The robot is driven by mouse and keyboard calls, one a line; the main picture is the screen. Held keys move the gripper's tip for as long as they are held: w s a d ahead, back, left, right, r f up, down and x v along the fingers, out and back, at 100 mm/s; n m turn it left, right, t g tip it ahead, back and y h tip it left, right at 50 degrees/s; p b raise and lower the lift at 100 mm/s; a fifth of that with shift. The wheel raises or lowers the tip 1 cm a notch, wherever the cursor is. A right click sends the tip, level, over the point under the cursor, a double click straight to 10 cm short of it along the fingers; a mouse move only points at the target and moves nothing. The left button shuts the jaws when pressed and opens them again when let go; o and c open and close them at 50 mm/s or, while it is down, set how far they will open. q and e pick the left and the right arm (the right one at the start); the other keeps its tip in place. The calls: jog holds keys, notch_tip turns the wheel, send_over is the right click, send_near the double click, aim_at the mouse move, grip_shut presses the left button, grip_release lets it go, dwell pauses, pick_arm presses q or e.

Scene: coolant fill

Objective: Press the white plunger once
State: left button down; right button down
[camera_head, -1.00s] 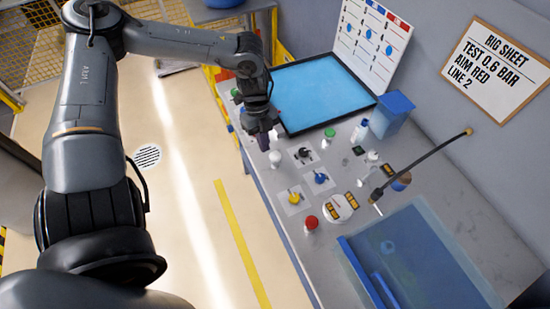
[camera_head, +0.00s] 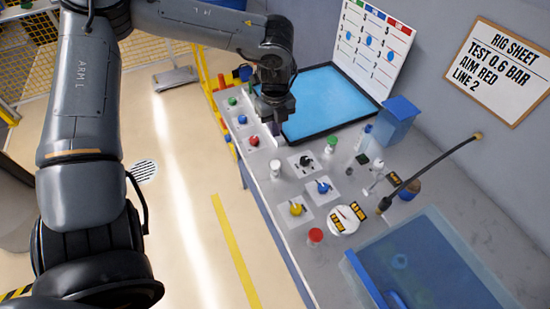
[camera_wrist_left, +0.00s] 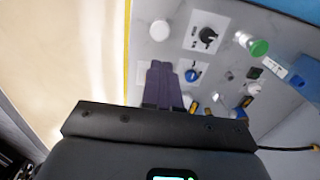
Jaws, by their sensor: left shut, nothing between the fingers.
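A short white upright cylinder (camera_head: 275,169), which looks like the white plunger, stands near the bench's left edge. In the left wrist view its round white top (camera_wrist_left: 160,31) lies beyond the fingertips. My left gripper (camera_head: 275,129) is above the bench, higher in the head view than the plunger and apart from it. Its dark purple fingers (camera_wrist_left: 160,66) are shut together with nothing between them and point toward the plunger's side of the bench. My right gripper is not in view.
Black, blue and yellow knobs (camera_head: 296,209) and a round gauge (camera_head: 344,216) sit right of and below the plunger. A red button (camera_head: 254,141) is near the gripper. A blue tray (camera_head: 345,88) lies behind it. A long thin rod (camera_head: 440,160) slants over the right side.

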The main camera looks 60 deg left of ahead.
pick_arm(q)
send_near(275, 164)
notch_tip(275, 164, down, 5)
jog(key=shift+f, duration=0.9)
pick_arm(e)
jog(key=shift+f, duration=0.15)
